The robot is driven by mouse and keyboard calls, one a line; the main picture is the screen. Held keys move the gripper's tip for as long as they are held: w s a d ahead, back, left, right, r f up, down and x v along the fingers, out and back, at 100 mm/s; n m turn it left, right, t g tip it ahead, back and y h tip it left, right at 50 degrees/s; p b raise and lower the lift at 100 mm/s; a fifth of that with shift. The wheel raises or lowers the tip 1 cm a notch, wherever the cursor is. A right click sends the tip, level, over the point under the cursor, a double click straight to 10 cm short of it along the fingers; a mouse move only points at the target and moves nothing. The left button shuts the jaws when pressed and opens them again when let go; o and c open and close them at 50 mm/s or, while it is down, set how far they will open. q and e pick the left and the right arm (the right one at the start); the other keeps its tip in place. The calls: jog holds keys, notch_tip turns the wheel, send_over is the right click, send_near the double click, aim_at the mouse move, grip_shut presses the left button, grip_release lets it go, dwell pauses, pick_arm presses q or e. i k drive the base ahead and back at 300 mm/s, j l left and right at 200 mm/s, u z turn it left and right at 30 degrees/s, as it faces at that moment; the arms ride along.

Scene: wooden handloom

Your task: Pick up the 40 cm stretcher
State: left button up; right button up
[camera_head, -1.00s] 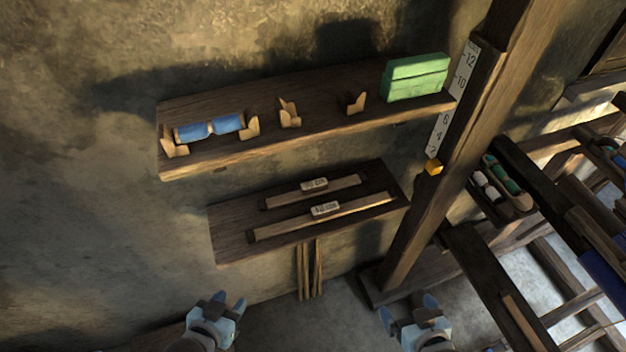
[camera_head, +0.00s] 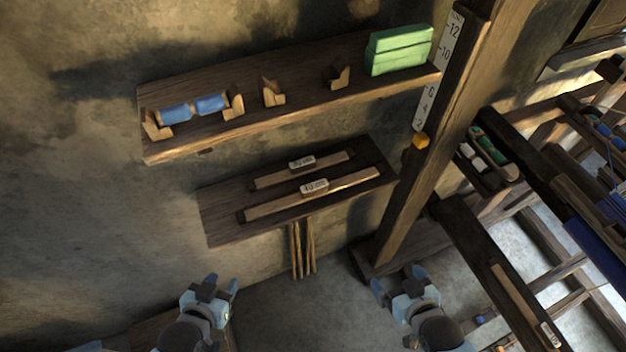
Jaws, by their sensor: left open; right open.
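Two flat wooden stretchers lie on the lower wall shelf (camera_head: 222,222). The front, longer one, whose label appears to read 40 cm, is the 40 cm stretcher (camera_head: 350,184). A shorter stretcher (camera_head: 329,160) with its own small label lies behind it. My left gripper (camera_head: 221,284) is open and empty, below the left part of the lower shelf in the picture. My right gripper (camera_head: 398,282) is open and empty, below the shelf's right end and in front of the post's foot. Neither gripper touches a stretcher.
An upright post (camera_head: 428,150) with a scale stands right of the shelves. Thin sticks (camera_head: 302,250) hang under the lower shelf. The loom (camera_head: 480,250) fills the right.

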aim_at(321, 188)
jog(key=k+l+u, duration=0.3)
jog(key=k, duration=0.2)
jog(key=k+u, duration=0.35)
jog(key=k, duration=0.15)
jog(key=i, duration=0.5)
